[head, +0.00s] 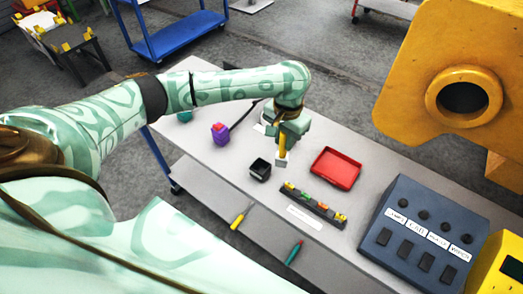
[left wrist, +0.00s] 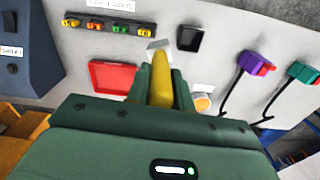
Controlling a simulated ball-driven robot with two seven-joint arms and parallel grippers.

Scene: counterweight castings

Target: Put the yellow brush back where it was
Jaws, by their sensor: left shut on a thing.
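My left gripper (head: 285,138) is shut on the yellow brush (head: 282,147) and holds it upright over the grey table (head: 205,164), with its pale end down. In the left wrist view the yellow brush (left wrist: 162,82) sits between the two green fingers of the left gripper (left wrist: 160,90). I cannot tell whether the brush tip touches the table. A black square cup (head: 260,169) stands to the left of the brush, and a red tray (head: 335,168) lies to its right. My right gripper is not in view.
A rack with coloured pieces (head: 314,204) and a label lie in front. A dark blue switch box (head: 418,235) and a big yellow casting (head: 455,75) are at right. A purple-and-red tool (head: 219,133) stands at left. Yellow-handled (head: 240,215) and green-handled (head: 294,252) tools lie near the front.

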